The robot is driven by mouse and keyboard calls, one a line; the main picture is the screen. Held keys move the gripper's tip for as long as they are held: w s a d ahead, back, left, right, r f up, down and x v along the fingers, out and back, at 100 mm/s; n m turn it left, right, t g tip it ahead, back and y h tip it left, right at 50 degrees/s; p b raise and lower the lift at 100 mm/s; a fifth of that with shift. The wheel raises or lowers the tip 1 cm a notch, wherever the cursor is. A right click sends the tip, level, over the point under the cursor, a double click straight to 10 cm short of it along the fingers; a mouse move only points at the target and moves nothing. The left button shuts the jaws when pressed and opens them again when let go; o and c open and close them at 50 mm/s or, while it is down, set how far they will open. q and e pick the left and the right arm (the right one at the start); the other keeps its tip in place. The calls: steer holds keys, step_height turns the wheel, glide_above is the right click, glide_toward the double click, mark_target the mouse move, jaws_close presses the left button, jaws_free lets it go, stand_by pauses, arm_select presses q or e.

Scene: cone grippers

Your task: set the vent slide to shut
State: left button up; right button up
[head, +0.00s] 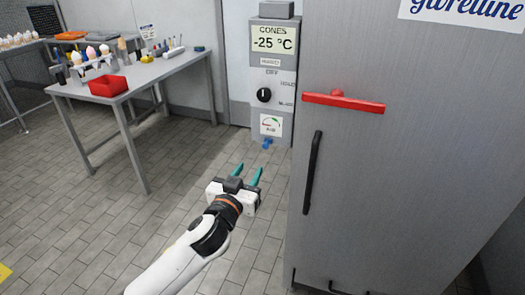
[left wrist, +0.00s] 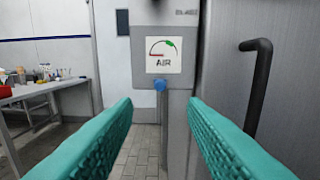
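A red bar (head: 343,102) with a round red knob at its upper middle lies across the grey cabinet door. No lettering that I can read names it as the vent slide. A small blue knob (head: 267,143) sits under the gauge plate (head: 271,125) on the grey control column. In the left wrist view the blue knob (left wrist: 159,85) is below the plate marked AIR, centred between my fingers. My left gripper (head: 248,172) is open and empty, its teal fingers pointing at the column, short of the knob. My right gripper is not in view.
The tall grey cabinet (head: 410,190) with a black vertical handle (head: 312,172) fills the right. The column carries a black dial (head: 264,95) and a -25 °C display (head: 274,42). A table (head: 150,75) with a red bin (head: 109,86) stands left. The floor between is clear.

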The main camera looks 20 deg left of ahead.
mark_target(265, 147)
arm_select(q)
steer(key=w, duration=0.5)
steer(key=w+p, duration=0.1)
steer(key=w, duration=0.4)
steer(key=shift+w+d+f, duration=0.1)
steer(key=shift+w+d, duration=0.1)
steer(key=shift+w, duration=0.15)
jaws_close()
